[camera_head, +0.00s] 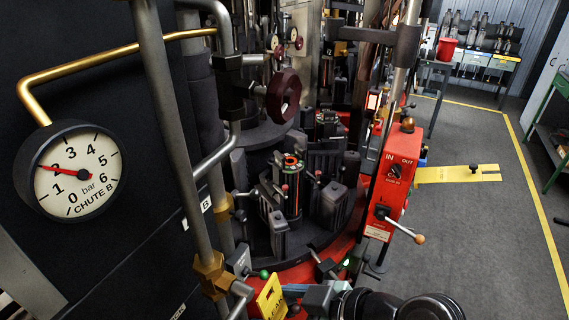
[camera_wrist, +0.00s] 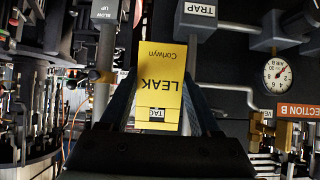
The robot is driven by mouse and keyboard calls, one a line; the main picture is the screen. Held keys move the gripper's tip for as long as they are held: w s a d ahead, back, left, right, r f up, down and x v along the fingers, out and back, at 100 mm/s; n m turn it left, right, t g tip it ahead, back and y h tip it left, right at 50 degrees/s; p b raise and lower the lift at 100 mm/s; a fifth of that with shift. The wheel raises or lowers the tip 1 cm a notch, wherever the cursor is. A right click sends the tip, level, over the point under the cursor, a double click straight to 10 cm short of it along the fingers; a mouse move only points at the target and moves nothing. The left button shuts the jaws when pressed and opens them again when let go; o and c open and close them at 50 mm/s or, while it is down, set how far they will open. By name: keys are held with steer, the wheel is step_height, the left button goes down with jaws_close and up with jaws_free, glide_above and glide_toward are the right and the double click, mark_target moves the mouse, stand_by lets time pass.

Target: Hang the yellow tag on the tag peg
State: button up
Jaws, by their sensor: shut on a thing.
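The yellow tag (camera_wrist: 160,85) is held between the two fingers of my gripper (camera_wrist: 163,72) in the wrist view. Its word LEAK reads upside down there. A small TAG label (camera_wrist: 157,114) shows upright at the tag's lower end; I cannot tell whether it is on the tag. In the head view the tag (camera_head: 271,297) is at the bottom, tilted, beside my gripper (camera_head: 288,295) and in front of the machine's lower edge. I cannot make out the tag peg in either view.
A TRAP label (camera_wrist: 200,10) and a gauge (camera_wrist: 278,75) are behind the tag in the wrist view. Vertical pipes (camera_head: 165,110) and a CHUTE B gauge (camera_head: 76,172) stand left. A red control box (camera_head: 397,165) stands right of the mould machine (camera_head: 290,185).

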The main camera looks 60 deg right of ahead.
steer(key=w+b, duration=0.1)
steer(key=w, duration=0.5)
steer(key=shift+w+a+f, duration=0.3)
steer(key=shift+w+f, duration=0.05)
steer(key=shift+f, duration=0.1)
stand_by(0.4)
stand_by(0.5)
steer(key=o, duration=1.4)
steer(key=shift+w+d, duration=0.1)
steer(key=shift+f, duration=0.1)
